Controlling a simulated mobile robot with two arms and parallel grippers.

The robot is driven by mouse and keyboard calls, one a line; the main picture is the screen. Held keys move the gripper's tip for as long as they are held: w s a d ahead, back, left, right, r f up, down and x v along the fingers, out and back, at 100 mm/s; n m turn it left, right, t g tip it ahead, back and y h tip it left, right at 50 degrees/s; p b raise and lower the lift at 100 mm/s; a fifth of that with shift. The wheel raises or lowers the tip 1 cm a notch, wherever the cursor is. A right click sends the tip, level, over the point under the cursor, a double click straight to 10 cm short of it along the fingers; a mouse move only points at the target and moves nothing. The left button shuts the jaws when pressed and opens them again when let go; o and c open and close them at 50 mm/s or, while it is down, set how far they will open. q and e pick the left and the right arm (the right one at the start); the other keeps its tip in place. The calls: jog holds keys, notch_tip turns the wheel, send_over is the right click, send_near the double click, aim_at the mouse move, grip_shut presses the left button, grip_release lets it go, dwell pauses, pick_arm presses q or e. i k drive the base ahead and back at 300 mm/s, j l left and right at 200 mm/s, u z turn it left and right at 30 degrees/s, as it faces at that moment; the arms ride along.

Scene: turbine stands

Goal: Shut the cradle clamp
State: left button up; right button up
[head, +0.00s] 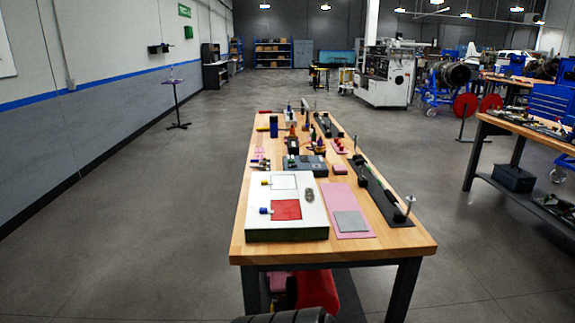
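I cannot make out for certain which thing is the cradle clamp, or whether it is open or shut. A long black fixture (375,190) lies along the right side of the wooden workbench (420,243), with an upright metal post (408,206) at its near end. A second dark fixture (327,125) lies farther back. Away at the right, a blue wheeled stand (430,95) carries a turbine engine (455,74); clamp details there are too small to tell. Neither of my grippers is in view.
The workbench also holds a white panel box (287,232), a pink mat (333,194) with a grey plate (350,222), and several small tools. Another bench (495,122) stands at the right.

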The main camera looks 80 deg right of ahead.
aim_at(361, 163)
jog(key=z, duration=3.25)
